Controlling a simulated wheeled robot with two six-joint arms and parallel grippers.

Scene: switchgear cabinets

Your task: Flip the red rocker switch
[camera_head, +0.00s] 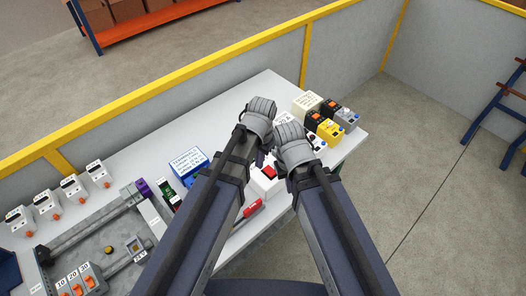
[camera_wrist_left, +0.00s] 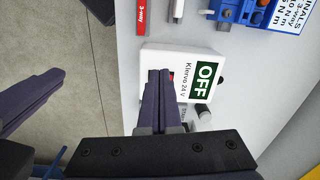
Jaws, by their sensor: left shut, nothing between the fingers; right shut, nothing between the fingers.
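The white switch box (camera_head: 263,186) stands on the bench with a red rocker switch (camera_head: 268,172) on it. In the left wrist view the box (camera_wrist_left: 190,58) carries a green OFF label and the text Kinvo 24 V. A sliver of the red rocker (camera_wrist_left: 172,76) shows beside my left fingertips; the rest is hidden behind them. My left gripper (camera_wrist_left: 160,74) is shut and empty, its tips over the switch; I cannot tell if they touch it. In the head view my left gripper (camera_head: 260,156) is above the box. My right gripper (camera_head: 295,152) is shut and empty just right of it.
A blue terminals box (camera_head: 188,162) stands left of the arms. Yellow and black devices (camera_head: 328,131) stand at the bench's right end. A red-handled tool (camera_head: 250,209) lies near the front edge. A grey mounting panel (camera_head: 100,248) fills the left.

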